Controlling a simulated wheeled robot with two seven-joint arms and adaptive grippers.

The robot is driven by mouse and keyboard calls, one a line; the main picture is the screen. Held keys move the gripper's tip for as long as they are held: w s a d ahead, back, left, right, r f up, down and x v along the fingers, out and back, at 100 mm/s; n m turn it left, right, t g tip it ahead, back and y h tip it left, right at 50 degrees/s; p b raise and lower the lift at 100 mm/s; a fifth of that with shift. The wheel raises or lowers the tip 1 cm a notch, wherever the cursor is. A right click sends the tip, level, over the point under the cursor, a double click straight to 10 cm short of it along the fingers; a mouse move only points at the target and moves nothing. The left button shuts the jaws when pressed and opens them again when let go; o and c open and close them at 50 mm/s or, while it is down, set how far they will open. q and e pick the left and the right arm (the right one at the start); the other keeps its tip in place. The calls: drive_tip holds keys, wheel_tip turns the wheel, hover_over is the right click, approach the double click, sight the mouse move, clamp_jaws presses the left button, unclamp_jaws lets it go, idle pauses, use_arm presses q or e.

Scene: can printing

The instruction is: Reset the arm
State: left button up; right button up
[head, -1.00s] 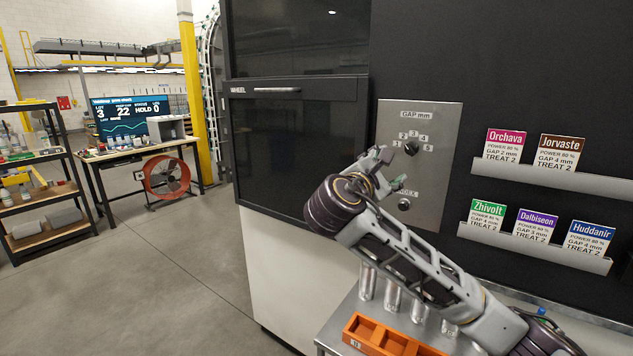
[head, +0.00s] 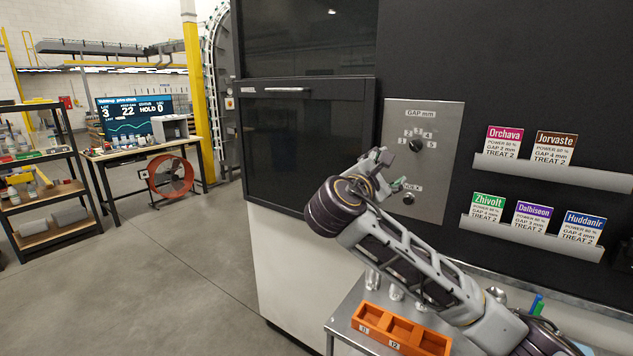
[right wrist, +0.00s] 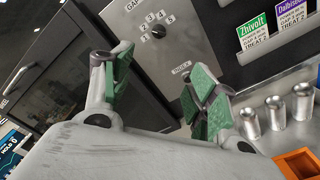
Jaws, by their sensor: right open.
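My right arm reaches in from the lower right in the head view. Its gripper (head: 388,178) is in front of the grey gap panel (head: 452,150) and apart from it as far as I can tell. In the right wrist view the gripper (right wrist: 158,88) has its green-padded fingers spread, with nothing between them. The panel carries a black gap dial (head: 416,146) with numbers around it, and a lower knob (head: 408,198) partly beside the fingers. My left gripper is not in view.
An orange tray (head: 372,326) and several silver cans (right wrist: 276,112) stand on a metal table below the arm. Sign cards stand on two ledges (head: 530,235) at right. A dark glass-doored cabinet (head: 300,140) is at left of the panel. Open floor lies further left.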

drive_tip(key=s+f+m+g+y, duration=0.3)
drive_tip(key=s+f+y, duration=0.1)
drive_tip(key=f, duration=1.1)
drive_tip(key=s+f+m+g+y, duration=0.2)
drive_tip(key=s+f+m+y, duration=0.15)
drive_tip(key=f, duration=1.25)
drive_tip(key=s+d+f+m+g+y, duration=0.1)
drive_tip(key=s+d+f+m+g, duration=0.2)
drive_tip(key=s+f, duration=0.45)
drive_tip(key=s+d+f+m+g+y, duration=0.1)
drive_tip(key=s+d+f+m, duration=0.1)
drive_tip(key=s+f+m, duration=0.5)
drive_tip(key=s+d+f+m+g+y, duration=0.1)
drive_tip(key=s+d+f+g, duration=0.3)
drive_tip(key=s, duration=0.6)
wheel_tip(320, 180, down, 34)
drive_tip(key=s+a+f, duration=0.1)
drive_tip(key=s+a, duration=0.1)
drive_tip(key=s+d+f, duration=0.2)
drive_tip(key=s+f, duration=0.7)
drive_tip(key=s, duration=0.2)
drive_tip(key=s+d+f, duration=0.2)
drive_tip(key=s+f, duration=0.8)
drive_tip(key=s, duration=0.1)
drive_tip(key=shift+s+d+n+g, duration=0.25)
drive_tip(key=shift+n+g, duration=0.1)
drive_tip(key=shift+g, duration=0.05)
